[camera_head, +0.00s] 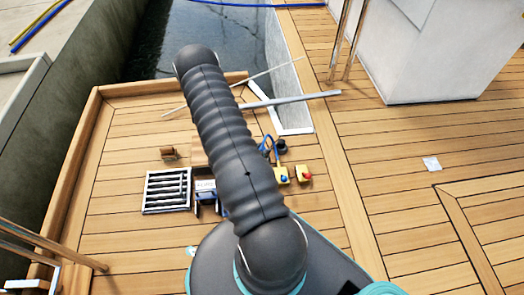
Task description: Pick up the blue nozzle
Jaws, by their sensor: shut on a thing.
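My ribbed dark arm (232,140) crosses the middle of the camera_head view and hides part of the deck behind it. My gripper does not show; the arm may cover it. A thin curved blue piece (265,143) shows just right of the arm, close to a dark round item (281,146). I cannot tell whether it is the blue nozzle. Small blue parts (208,197) also show left of the arm, partly hidden, and I cannot make out what they are.
A slatted grate (167,191) and a small brown item (168,153) lie left of the arm. Yellow boxes with a blue button (282,175) and a red button (303,173) stand right. A white locker (435,50) stands upper right. Open deck lies at right.

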